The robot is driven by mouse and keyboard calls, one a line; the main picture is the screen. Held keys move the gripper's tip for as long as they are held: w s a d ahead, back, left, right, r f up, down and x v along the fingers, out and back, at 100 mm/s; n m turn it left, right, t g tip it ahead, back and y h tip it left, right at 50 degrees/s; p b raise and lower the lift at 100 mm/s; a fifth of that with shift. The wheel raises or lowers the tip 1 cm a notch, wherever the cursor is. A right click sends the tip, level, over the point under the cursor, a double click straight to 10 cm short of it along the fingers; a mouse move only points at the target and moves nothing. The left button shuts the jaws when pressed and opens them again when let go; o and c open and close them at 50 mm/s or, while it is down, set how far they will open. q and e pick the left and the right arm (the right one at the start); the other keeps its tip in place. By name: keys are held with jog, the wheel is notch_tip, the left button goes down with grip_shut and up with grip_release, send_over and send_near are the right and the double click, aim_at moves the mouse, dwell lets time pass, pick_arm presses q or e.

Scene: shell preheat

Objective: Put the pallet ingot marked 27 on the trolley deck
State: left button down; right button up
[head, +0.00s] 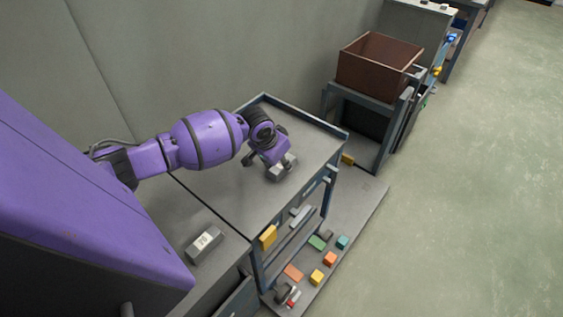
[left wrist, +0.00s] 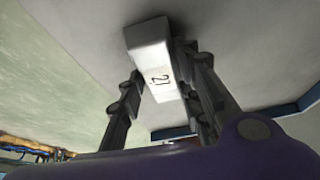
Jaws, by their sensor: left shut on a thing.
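My left gripper (head: 268,158) is over the grey trolley deck (head: 215,180), which has a raised dark-blue rim. It is shut on a pale grey ingot (head: 281,170). My right gripper is not in view.
Another grey ingot (head: 204,244) with a pale label lies on the surface at lower left. A brown open box (head: 374,66) stands on a bench beyond. Open floor (head: 470,200) lies to the right.

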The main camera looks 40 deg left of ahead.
pick_arm(q)
jog(key=shift+r, duration=0.1)
jog(key=c, duration=1.3)
grip_release()
jog(key=shift+o, duration=0.2)
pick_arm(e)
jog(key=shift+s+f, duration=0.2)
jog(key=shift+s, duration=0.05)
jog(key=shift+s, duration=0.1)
pick_arm(q)
jog(key=p+v, duration=0.1)
jog(key=v, duration=1.1)
jog(key=shift+p, duration=0.35)
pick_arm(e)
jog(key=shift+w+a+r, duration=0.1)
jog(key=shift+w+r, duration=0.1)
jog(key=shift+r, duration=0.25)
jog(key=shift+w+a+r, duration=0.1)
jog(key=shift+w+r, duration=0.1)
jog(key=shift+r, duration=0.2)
